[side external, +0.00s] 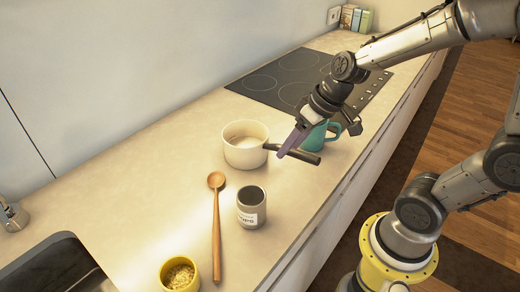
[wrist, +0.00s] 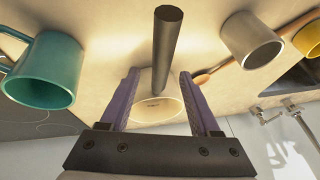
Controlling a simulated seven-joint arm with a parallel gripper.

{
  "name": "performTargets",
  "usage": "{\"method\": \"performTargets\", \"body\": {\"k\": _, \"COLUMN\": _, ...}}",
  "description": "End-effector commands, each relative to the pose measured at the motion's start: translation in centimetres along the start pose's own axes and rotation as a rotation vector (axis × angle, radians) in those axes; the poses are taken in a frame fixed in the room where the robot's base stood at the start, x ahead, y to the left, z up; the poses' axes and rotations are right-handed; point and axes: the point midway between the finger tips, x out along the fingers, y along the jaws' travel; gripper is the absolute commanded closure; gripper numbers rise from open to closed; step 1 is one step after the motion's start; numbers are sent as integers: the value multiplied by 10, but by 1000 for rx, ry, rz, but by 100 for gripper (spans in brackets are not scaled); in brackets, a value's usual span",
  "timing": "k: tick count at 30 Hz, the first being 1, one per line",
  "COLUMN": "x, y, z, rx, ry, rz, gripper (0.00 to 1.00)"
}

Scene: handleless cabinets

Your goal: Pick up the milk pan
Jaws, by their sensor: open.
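The milk pan (side external: 244,151) is a small cream-white pot with a dark handle (side external: 292,153), standing upright on the counter. In the wrist view the pan (wrist: 158,111) shows beyond and between my fingers, and its dark handle (wrist: 167,50) points toward the top of the picture. My gripper (side external: 290,146) is open, its purple fingers at the handle near the pan's right side. In the wrist view the gripper (wrist: 163,88) has one finger on each side of the handle's line, with gaps showing. The fingers partly hide the pan's sides.
A teal mug (side external: 315,136) stands close behind the handle. A black hob (side external: 290,78) is behind. Counter left of the pan is clear.

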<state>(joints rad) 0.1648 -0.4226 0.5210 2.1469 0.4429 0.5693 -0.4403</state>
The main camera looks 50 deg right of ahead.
Motion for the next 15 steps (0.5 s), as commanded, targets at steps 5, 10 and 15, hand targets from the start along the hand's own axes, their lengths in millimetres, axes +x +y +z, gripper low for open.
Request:
{"method": "performTargets", "body": {"k": 5, "x": 19, "y": 0, "z": 5, "rx": 0, "ry": -7, "rz": -1, "gripper": 37}}
{"method": "performTargets", "body": {"k": 10, "x": 43, "y": 0, "z": 6, "rx": 1, "ry": -4, "rz": -1, "gripper": 37}}
{"method": "performTargets", "body": {"k": 15, "x": 53, "y": 0, "z": 5, "rx": 0, "ry": -2, "rz": 0, "gripper": 37}}
